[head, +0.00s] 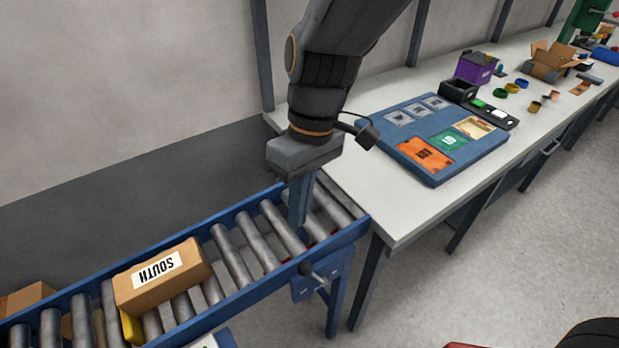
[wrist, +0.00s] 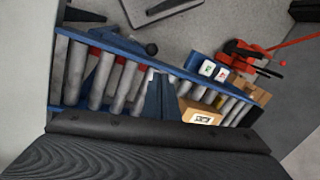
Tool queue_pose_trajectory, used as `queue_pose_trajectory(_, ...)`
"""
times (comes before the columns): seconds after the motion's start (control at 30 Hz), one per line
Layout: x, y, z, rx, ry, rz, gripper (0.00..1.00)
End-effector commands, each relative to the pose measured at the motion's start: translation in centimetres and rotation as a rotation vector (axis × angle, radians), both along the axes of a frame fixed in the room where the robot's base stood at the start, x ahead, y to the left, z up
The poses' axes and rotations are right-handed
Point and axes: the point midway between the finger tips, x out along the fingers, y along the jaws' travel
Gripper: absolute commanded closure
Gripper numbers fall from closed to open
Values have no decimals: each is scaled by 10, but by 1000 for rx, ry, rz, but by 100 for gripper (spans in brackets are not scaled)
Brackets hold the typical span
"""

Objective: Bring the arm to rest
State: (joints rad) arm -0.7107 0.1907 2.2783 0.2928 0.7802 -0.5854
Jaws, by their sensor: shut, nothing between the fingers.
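My gripper (head: 298,218) points straight down over the right end of the roller conveyor (head: 355,228). Its blue-grey fingers are shut with nothing between them. In the wrist view the shut fingers (wrist: 160,97) stand out over the rollers. My arm comes down from the top of the head view. I cannot tell how far the fingertips are above the rollers.
A cardboard box labelled SOUTH (head: 160,277) lies on the rollers, left of my gripper. Another box (head: 28,297) is at the far left. Right of my gripper is a white bench (head: 385,212) with a blue board (head: 435,178), a purple box (head: 474,68) and an open carton (head: 548,62).

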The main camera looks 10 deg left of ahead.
Motion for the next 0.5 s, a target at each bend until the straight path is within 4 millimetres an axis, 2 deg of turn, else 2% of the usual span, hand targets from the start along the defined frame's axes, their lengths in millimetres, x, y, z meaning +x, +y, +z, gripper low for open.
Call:
queue_pose_trajectory(0.17, 0, 0, 0, 0, 0, 0, 100)
queue_pose_trajectory(0.27, 10, -15, -2, -8, -12, -55, 100)
queue_pose_trajectory(0.37, 31, -47, -6, -25, -40, -175, 100)
queue_pose_trajectory(0.5, 61, -112, -15, -57, -94, -414, 100)
